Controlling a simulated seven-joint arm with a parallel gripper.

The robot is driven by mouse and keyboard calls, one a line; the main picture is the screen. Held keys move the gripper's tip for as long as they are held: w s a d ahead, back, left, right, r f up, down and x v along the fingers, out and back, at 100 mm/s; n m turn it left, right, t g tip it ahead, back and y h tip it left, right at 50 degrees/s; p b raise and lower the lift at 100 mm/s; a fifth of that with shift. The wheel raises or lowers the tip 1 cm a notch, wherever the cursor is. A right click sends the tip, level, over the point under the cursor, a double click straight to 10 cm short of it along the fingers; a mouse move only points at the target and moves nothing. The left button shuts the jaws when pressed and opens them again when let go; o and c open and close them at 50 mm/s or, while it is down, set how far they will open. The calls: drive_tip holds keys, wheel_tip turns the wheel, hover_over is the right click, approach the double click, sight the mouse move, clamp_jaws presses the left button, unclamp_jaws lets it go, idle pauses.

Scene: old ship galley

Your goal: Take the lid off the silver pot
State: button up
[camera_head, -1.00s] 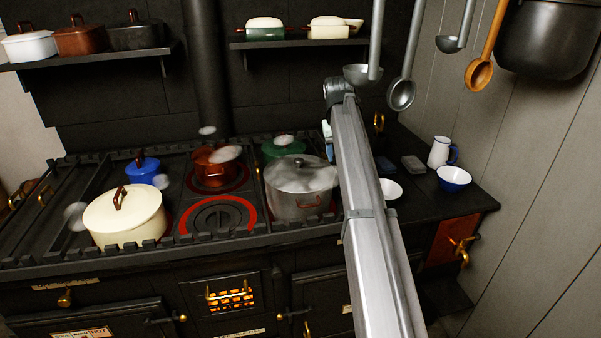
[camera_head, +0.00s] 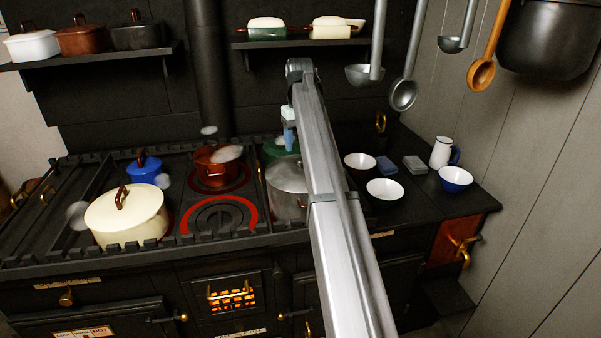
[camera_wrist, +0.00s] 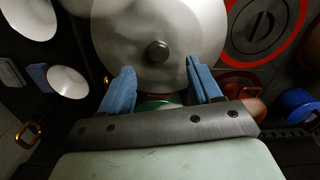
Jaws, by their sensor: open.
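The silver pot (camera_head: 287,203) stands on the right part of the stove, partly hidden behind my arm in the head view. Its silver lid (camera_head: 285,173) sits on it. In the wrist view the lid (camera_wrist: 190,40) fills the upper middle, with a round dark knob (camera_wrist: 158,51) at its centre. My gripper (camera_wrist: 162,78) is open and empty, its two blue fingers apart, with the knob just beyond the gap between the tips. In the head view the gripper (camera_head: 289,138) hangs above the back of the pot.
A green pot (camera_head: 277,149) is close behind the silver pot. A copper-red pot (camera_head: 213,172), a blue pot (camera_head: 146,170) and a cream pot (camera_head: 126,216) stand to the left. White bowls (camera_head: 385,190) are on the right counter. Ladles (camera_head: 404,93) hang above it.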

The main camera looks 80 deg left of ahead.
sight(300, 159)
drive_tip(key=shift+w+f, duration=0.1)
drive_tip(key=shift+f, duration=2.95)
drive_tip(key=shift+c, duration=0.3)
clamp_jaws()
